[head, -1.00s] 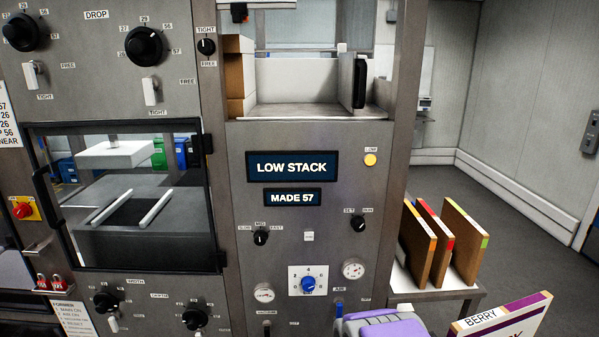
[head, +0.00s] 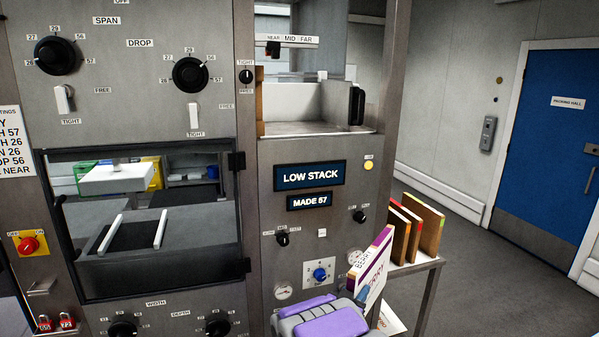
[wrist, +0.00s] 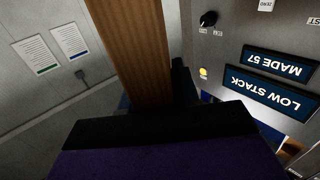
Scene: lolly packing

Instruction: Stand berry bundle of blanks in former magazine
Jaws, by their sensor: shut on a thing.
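The berry bundle (head: 375,268) is a white and purple pack of blanks with a berry label. It stands tilted at the end of my arm in the head view. My gripper (head: 352,306) is shut on it; the fingertips are mostly hidden. In the wrist view the brown layered edge of the bundle (wrist: 134,50) rises beyond the dark gripper body. The former magazine (head: 310,128) is the open bay above the LOW STACK display (head: 310,175), with a white back, a metal floor and brown blanks (head: 260,108) at its left. The bundle is below and right of it, apart.
A side stand (head: 425,264) at right holds several brown bundles (head: 415,225) with coloured edges. The machine's right post (head: 393,100) and a black block (head: 357,106) flank the magazine. A NEAR MID FAR scale (head: 288,41) hangs above. Open floor lies to the right.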

